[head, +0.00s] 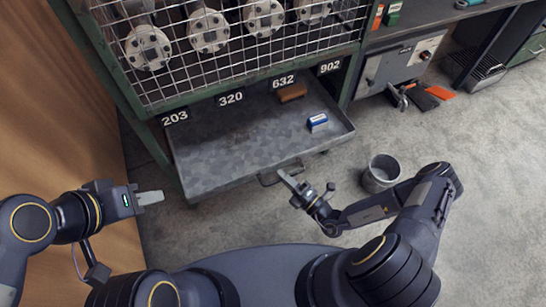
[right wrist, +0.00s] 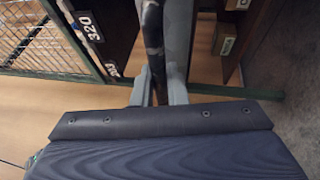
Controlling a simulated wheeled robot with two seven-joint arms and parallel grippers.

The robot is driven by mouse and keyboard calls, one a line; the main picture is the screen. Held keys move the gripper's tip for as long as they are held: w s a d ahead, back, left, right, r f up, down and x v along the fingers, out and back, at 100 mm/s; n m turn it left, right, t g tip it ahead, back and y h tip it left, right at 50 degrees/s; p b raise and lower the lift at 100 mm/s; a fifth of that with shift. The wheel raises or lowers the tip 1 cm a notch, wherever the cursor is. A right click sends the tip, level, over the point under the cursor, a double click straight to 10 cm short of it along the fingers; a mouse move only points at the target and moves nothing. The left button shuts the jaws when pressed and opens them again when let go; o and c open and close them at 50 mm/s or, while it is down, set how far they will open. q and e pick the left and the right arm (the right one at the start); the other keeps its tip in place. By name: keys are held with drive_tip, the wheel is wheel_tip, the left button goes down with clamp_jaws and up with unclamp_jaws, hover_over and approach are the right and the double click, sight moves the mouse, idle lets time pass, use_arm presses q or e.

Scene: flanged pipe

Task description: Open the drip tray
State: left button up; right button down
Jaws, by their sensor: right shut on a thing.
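The drip tray (head: 235,150) is a shallow grey metal tray under the mesh cage, standing out in front of the green frame. Its dark bar handle (head: 268,180) is on the front face; it also shows as a dark worn bar in the right wrist view (right wrist: 153,35). My right gripper (head: 288,180) is at the handle, and in the right wrist view its two fingers (right wrist: 158,93) are shut on the bar. My left gripper (head: 150,198) is off to the left, away from the tray, with nothing seen in it; its finger gap is not clear.
A brown block (head: 292,92) and a blue-and-white box (head: 317,122) lie in the tray. Flanged pipes (head: 209,30) sit behind the mesh above. A grey bucket (head: 381,173) stands on the floor close to my right arm. A wooden panel (head: 55,100) bounds the left; floor before the tray is clear.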

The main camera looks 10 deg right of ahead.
drive_tip(key=s+d, duration=0.4)
drive_tip(key=s, duration=1)
drive_tip(key=shift+d, duration=0.2)
drive_tip(key=shift+w, duration=0.1)
drive_tip(key=c, duration=1.5)
unclamp_jaws()
drive_tip(key=shift+o, duration=0.2)
drive_tip(key=v, duration=0.8)
